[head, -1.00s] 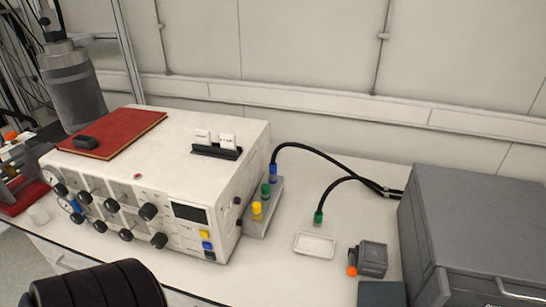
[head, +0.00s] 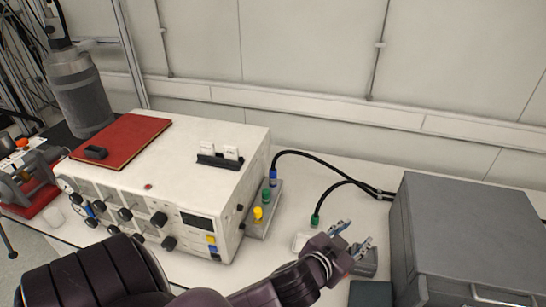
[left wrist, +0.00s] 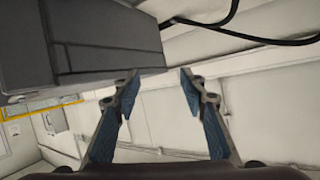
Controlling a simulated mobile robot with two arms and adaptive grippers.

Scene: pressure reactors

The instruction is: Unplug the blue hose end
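The blue hose end (head: 273,177) stands upright at the back of the grey connector block (head: 270,224), beside the white control box; a black hose (head: 320,156) runs from it to the right. My left gripper (head: 354,235) is in front of the tray, right of and nearer than the blue end. It is open and empty; its two blue-padded fingers stand apart in the left wrist view (left wrist: 160,85). My right gripper is not in view.
The white control box (head: 180,180) with knobs carries a red book (head: 122,140) and a small black holder. A large grey case (head: 465,235) stands at the right. A small grey device is partly hidden behind my left gripper. The wall is behind.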

